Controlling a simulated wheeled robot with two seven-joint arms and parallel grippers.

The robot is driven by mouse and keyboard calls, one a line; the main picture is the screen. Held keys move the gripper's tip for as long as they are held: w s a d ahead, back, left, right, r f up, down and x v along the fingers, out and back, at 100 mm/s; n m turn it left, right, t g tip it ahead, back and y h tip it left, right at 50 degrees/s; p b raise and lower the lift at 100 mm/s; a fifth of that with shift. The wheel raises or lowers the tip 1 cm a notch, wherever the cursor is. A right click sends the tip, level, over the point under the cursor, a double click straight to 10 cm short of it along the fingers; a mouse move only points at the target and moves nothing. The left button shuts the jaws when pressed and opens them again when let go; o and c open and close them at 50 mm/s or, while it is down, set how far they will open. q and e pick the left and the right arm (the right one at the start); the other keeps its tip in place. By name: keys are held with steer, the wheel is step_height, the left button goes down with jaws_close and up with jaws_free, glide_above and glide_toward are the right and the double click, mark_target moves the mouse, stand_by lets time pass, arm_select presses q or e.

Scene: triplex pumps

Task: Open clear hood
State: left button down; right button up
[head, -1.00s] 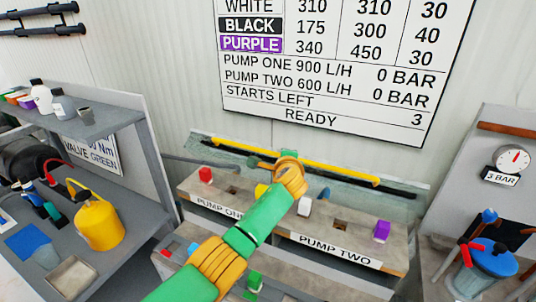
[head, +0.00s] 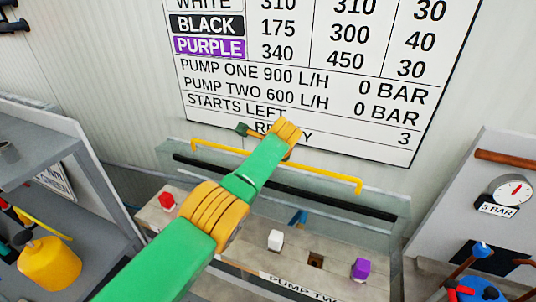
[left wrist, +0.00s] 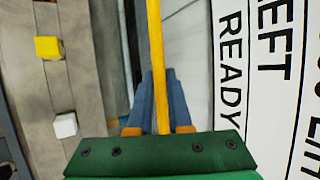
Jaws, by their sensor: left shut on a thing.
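The clear hood (head: 385,228) is a see-through pane over the pump bench, with a long yellow bar handle (head: 335,181) along it. The hood is tilted up, its handle above the black strip (head: 230,178) at the back. In the left wrist view the handle (left wrist: 155,50) runs between the blue fingers of my left gripper (left wrist: 160,112), which is shut on it. In the head view my left arm crosses the hood and hides the fingers and the middle of the bar. My right gripper is not in view.
Red (head: 167,201), white (head: 275,239) and purple (head: 361,268) knobs stand on the pump bench; a yellow one (left wrist: 48,47) shows in the wrist view. The wall board (head: 300,75) is close behind. A yellow can (head: 49,263) stands left, a gauge (head: 513,191) right.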

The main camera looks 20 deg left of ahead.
arm_select(q)
steer(key=shift+w+f, duration=0.15)
steer(key=shift+f, duration=0.15)
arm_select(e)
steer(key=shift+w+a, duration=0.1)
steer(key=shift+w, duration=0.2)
arm_select(q)
steer(key=c, duration=0.8)
jaws_free()
steer(key=shift+c, duration=0.2)
